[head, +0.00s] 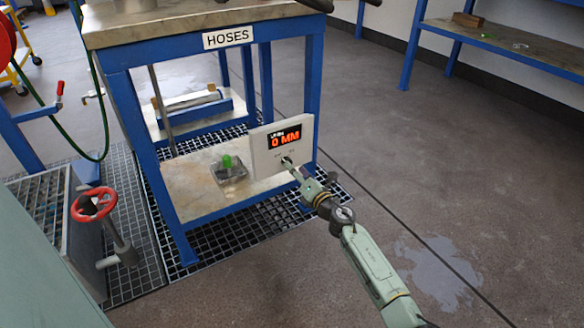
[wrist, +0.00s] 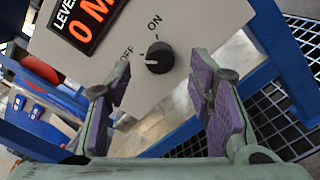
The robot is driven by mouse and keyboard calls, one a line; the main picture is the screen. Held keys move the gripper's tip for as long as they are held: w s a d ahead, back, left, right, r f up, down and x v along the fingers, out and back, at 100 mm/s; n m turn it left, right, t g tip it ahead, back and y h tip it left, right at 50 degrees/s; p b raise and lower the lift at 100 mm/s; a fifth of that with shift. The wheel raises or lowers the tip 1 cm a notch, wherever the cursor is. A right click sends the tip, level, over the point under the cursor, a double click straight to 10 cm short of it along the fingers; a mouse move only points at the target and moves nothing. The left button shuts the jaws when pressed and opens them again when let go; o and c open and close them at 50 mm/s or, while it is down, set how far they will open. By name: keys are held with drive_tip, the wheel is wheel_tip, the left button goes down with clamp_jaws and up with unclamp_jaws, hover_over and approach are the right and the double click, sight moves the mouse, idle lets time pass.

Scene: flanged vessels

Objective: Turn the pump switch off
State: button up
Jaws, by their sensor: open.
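The pump switch is a round black knob (wrist: 159,57) on a pale panel (head: 268,157) under the blue HOSES table. In the wrist view, ON is printed above the knob and OFF to its left. A pale mark on the knob shows at its left side, on the OFF side. My gripper (wrist: 160,88) is open, its purple-padded fingers to the left and right of the knob, with no clear contact visible. In the head view, my gripper (head: 296,173) is close to the panel front and hides most of the knob.
The panel's display (head: 285,136) reads 0 MM in orange. The blue table (head: 115,95) has legs and a lower shelf beside the panel. A clear box with a green part (head: 229,168) sits on that shelf. A red handwheel (head: 93,204) stands at the left. Floor at right is open.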

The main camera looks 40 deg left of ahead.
drive_tip(key=v, duration=0.4)
drive_tip(key=shift+d, duration=0.15)
idle(0.4)
